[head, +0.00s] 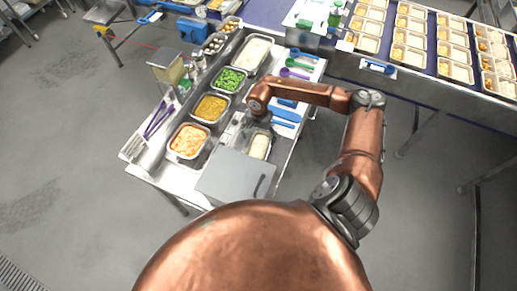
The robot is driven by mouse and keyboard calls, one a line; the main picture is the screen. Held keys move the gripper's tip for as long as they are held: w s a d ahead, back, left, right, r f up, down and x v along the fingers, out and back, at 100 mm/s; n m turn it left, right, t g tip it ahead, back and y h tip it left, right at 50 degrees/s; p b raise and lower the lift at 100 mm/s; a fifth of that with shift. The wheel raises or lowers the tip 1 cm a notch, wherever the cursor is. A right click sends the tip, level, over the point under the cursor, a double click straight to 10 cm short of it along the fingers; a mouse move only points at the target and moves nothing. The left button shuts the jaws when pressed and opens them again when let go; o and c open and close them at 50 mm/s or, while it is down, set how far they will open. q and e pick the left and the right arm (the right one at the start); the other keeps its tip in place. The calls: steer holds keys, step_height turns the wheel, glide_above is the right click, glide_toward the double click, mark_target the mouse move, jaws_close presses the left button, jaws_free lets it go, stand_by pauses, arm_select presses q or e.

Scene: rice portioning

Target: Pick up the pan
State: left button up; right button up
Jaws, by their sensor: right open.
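Several metal food pans stand in a row on the steel table: an orange-food pan (192,157), a yellow-food pan (211,121), a green-pea pan (230,91) and a large white-food pan (267,45). A smaller pan of pale food (259,146) sits nearer, beside a grey lid or board. Which pan is the task's pan I cannot tell. My right gripper (238,122) is open, pointing down between the yellow-food pan and the small pale-food pan. Its fingers are small and partly hidden by the wrist. No left arm or gripper shows.
The grey board (235,175) covers the table's near end. Purple tongs (157,119) lie at the left edge; blue, green and purple utensils (290,72) lie at the right. Another table holds many portioned trays (408,56).

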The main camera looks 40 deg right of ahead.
steer(key=b, duration=0.1)
glide_above(259, 151)
step_height(259, 151, down, 5)
steer(key=shift+w, duration=0.15)
steer(key=shift+c, duration=0.5)
steer(key=shift+r, duration=0.1)
steer(key=c, duration=1.2)
